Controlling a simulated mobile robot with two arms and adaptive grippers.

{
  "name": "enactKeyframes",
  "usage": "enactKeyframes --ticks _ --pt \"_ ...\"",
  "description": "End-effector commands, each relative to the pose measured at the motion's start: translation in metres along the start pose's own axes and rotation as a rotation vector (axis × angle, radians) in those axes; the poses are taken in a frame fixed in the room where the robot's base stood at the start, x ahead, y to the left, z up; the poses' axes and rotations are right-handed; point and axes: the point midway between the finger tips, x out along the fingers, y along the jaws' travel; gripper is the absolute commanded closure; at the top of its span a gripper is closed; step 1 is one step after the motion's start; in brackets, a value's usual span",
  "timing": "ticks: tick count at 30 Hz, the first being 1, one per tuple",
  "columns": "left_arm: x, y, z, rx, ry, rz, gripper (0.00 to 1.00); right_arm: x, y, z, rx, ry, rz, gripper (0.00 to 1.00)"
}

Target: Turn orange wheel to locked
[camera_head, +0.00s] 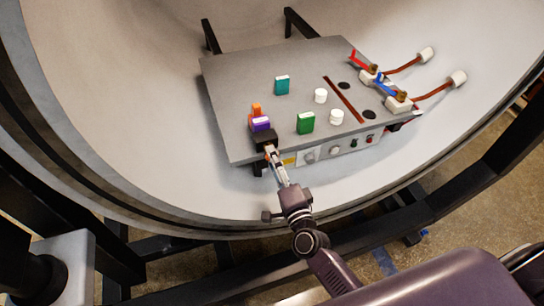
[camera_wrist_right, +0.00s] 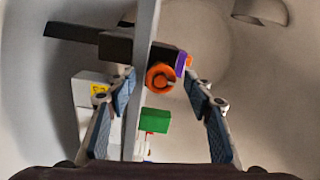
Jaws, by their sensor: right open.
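The orange wheel (camera_wrist_right: 161,77) shows in the right wrist view as a round orange ring with a dark centre, facing the camera. It sits against a black block (camera_wrist_right: 158,53) at the plate's edge. My right gripper (camera_wrist_right: 163,84) is open, with one finger on each side of the wheel; I cannot tell if either touches it. In the head view the right gripper (camera_head: 271,153) is at the black block (camera_head: 264,138) on the plate's near left corner, and the wheel is largely hidden there. My left gripper is not in view.
Red and blue-handled fittings (camera_head: 397,103) stand at right. The curved furnace wall (camera_head: 130,90) surrounds the plate.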

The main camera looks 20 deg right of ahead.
Motion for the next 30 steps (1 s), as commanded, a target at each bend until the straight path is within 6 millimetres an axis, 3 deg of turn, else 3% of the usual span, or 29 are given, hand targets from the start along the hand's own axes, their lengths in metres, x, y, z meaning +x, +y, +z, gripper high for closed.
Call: enactKeyframes --ticks 6,12,18,30 --pt "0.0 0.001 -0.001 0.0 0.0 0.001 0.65 -0.05 0.002 0.001 0.0 -0.002 0.005 0.53" --pt "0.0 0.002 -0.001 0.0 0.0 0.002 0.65 -0.084 0.001 0.0 0.0 -0.001 0.003 0.53" --pt "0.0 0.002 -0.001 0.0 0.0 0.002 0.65 -0.099 0.001 0.0 0.0 -0.001 0.001 0.53" --pt "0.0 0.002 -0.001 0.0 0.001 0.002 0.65 -0.1 0.0 0.0 0.001 0.0 0.001 0.53"
